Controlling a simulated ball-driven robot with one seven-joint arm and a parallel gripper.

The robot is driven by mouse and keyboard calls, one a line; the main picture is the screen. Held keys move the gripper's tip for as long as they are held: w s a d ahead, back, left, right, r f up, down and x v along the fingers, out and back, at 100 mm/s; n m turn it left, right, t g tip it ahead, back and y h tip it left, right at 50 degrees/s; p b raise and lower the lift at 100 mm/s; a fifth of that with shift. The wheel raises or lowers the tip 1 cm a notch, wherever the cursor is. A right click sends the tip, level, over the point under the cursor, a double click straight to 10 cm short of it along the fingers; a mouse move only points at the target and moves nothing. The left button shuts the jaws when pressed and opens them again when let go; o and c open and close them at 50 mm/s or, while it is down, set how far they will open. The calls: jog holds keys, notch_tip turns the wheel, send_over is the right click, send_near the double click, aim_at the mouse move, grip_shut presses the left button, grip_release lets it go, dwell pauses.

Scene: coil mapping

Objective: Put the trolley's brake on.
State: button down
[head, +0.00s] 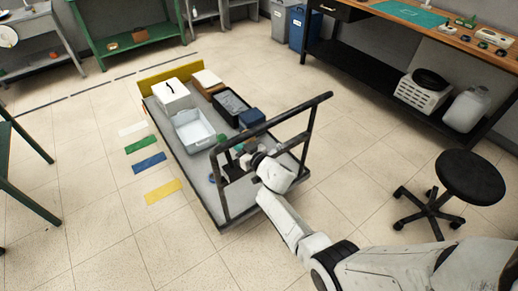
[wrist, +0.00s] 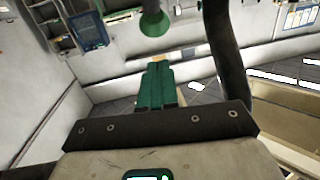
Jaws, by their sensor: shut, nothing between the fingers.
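The trolley (head: 203,178) stands on the tiled floor, with a grey deck and a dark push handle (head: 268,127) at its near end. A green knob (head: 221,140) shows beside the handle frame, on what looks like a dark lever. In the wrist view a round green knob (wrist: 155,22) stands just beyond my fingertips, with a visible gap. My gripper (head: 241,151) reaches in at the handle frame. In the wrist view its green fingers (wrist: 160,70) are together and empty. My wrist and the handle frame partly hide the lever's lower part in the head view.
The deck carries a white box (head: 172,97), a pale basin (head: 192,131), a black crate (head: 231,108) and a blue box (head: 252,118). A black stool (head: 469,178) and a workbench (head: 440,33) stand right. Coloured floor strips lie left, with open floor around them.

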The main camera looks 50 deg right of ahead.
jog(key=s+a+r+p, duration=0.1)
jog(key=s+r+p, duration=0.1)
jog(key=s, duration=0.6)
jog(key=shift+s+r+p, duration=0.25)
jog(key=shift+r+p, duration=0.15)
jog(key=shift+r, duration=0.4)
